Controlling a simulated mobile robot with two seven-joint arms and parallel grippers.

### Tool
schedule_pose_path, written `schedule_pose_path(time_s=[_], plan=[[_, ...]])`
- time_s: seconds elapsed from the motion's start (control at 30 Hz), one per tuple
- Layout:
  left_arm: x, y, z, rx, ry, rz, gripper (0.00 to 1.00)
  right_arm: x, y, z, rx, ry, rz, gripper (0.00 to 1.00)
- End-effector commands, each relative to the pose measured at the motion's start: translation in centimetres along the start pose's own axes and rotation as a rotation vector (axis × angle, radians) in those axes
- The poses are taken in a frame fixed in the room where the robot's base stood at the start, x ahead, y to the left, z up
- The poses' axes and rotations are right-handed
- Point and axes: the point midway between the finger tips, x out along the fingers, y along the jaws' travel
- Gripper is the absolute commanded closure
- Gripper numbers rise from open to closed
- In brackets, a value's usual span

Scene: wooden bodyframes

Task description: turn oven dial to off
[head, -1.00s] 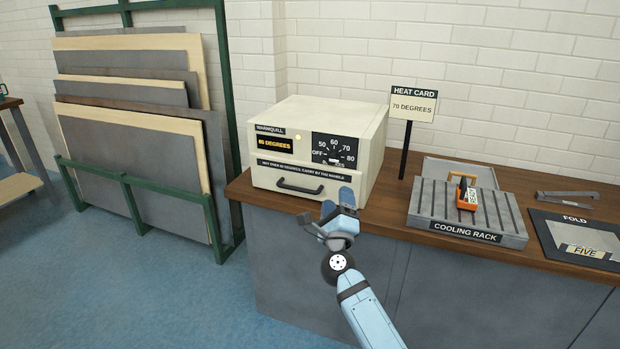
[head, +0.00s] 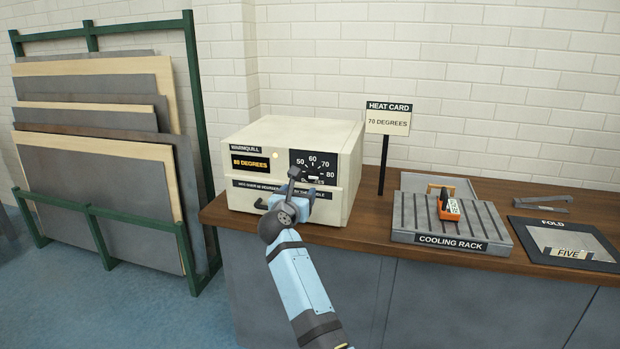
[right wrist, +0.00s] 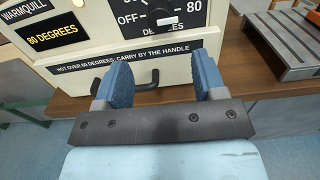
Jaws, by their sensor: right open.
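The cream oven (head: 340,150) stands on the bench, and its display (head: 250,162) reads 80 DEGREES. Its dial scale (head: 316,160) is on the right of the front. In the head view my right gripper hides the lower part of the dial. The dial knob (right wrist: 162,16) shows at the top of the right wrist view, between OFF and 80; I cannot tell its exact setting. My right gripper (head: 302,186) is open and empty in front of the oven. In the right wrist view its fingers (right wrist: 162,72) point at the front, below the knob. My left gripper is not in view.
A black drawer handle (right wrist: 153,79) sits low on the oven. A sheet rack (head: 88,215) stands at the left.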

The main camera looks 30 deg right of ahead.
Motion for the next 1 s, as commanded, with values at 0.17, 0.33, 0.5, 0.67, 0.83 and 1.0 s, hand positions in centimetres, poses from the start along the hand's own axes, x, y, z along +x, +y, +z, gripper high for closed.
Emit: schedule_pose_path(time_s=[0.17, 0.33, 0.5, 0.67, 0.83, 1.0], plan=[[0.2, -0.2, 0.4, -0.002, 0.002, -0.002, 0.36, 4.1, 0.0, 0.0, -0.003, -0.004, -0.001, 0.36], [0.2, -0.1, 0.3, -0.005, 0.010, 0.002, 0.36, 7.5, 0.0, 0.0, -0.004, -0.004, -0.001, 0.36], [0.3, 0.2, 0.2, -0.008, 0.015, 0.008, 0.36, 9.9, 0.0, 0.0, -0.003, -0.003, 0.000, 0.36], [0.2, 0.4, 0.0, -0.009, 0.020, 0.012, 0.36, 10.9, 0.0, 0.1, -0.002, -0.003, 0.001, 0.36], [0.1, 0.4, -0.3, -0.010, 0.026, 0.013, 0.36, 11.1, 0.0, 0.0, -0.002, -0.002, 0.001, 0.36], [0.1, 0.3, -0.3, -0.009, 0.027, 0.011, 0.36, 11.1, 0.0, 0.1, -0.002, -0.002, 0.001, 0.45]])
